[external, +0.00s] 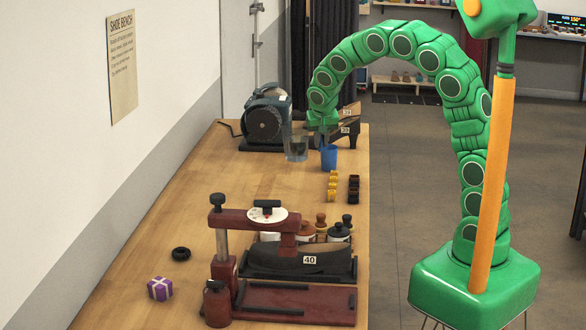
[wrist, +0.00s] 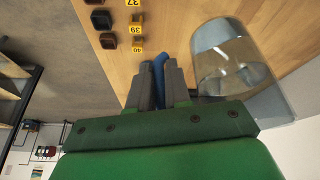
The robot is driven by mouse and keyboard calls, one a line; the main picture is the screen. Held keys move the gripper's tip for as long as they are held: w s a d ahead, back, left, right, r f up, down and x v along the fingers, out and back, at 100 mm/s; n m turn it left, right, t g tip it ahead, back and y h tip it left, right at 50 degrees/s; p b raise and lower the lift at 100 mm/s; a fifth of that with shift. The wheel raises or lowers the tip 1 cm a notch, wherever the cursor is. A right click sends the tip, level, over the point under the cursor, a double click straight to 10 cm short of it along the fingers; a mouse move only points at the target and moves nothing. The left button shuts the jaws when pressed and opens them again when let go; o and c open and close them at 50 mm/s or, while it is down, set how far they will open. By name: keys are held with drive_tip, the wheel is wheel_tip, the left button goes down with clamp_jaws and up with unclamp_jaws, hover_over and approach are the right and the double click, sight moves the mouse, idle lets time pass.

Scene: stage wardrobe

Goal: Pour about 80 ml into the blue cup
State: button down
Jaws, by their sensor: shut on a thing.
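The blue cup (external: 329,160) stands upright near the right edge of the wooden bench. In the wrist view only a blue strip of it (wrist: 162,65) shows between the fingers, and its inside is hidden. In the wrist view the jug (wrist: 225,65) is right beside the fingers.
Yellow number tags (external: 333,185) and dark little blocks (external: 353,187) stand in front of the cup. A red shoe press (external: 270,270) fills the near bench. The left middle bench is clear.

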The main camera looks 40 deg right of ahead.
drive_tip(key=shift+s+r, duration=0.3)
drive_tip(key=shift+s, duration=0.2)
drive_tip(key=shift+s+r, duration=0.25)
drive_tip(key=shift+s, duration=0.25)
